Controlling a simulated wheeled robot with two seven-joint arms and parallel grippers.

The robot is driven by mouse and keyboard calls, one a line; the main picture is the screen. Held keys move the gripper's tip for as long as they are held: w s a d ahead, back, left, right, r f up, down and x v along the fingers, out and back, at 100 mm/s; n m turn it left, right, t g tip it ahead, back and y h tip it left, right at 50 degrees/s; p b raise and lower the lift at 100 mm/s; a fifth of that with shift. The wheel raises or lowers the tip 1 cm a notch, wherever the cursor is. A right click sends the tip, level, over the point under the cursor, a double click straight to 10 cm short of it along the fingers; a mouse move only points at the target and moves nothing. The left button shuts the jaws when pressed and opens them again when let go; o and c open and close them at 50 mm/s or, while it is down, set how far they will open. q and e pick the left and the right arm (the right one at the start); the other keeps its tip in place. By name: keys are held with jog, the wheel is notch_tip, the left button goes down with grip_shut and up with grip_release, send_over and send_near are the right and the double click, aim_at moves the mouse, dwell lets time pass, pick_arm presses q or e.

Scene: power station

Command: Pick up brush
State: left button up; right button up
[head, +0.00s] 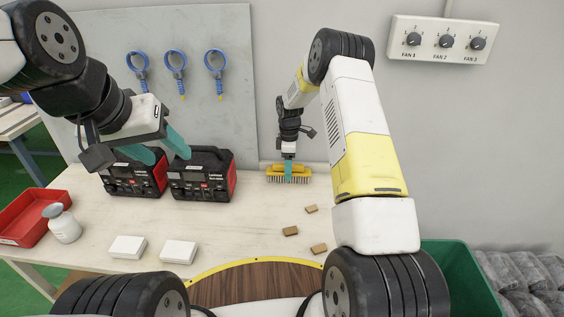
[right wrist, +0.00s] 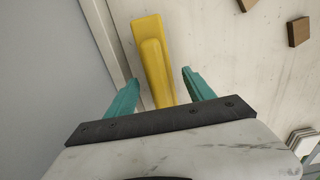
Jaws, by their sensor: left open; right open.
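The yellow brush (head: 276,173) stands bristles down on the back right of the table, close to the wall. My right gripper (head: 289,168) is right at the brush, its teal fingers pointing down at it. In the right wrist view the yellow brush (right wrist: 153,60) lies between the two spread fingers of my right gripper (right wrist: 155,90), with a gap visible at each side. My left gripper (head: 160,145) is open and empty, above and in front of the black power units at the left.
Two black and red power units (head: 203,176) stand on the table (head: 110,215). Small brown blocks (head: 290,231) lie right of centre. A green bin (head: 462,275) stands at right.

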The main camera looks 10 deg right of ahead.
jog(key=c, duration=1.2)
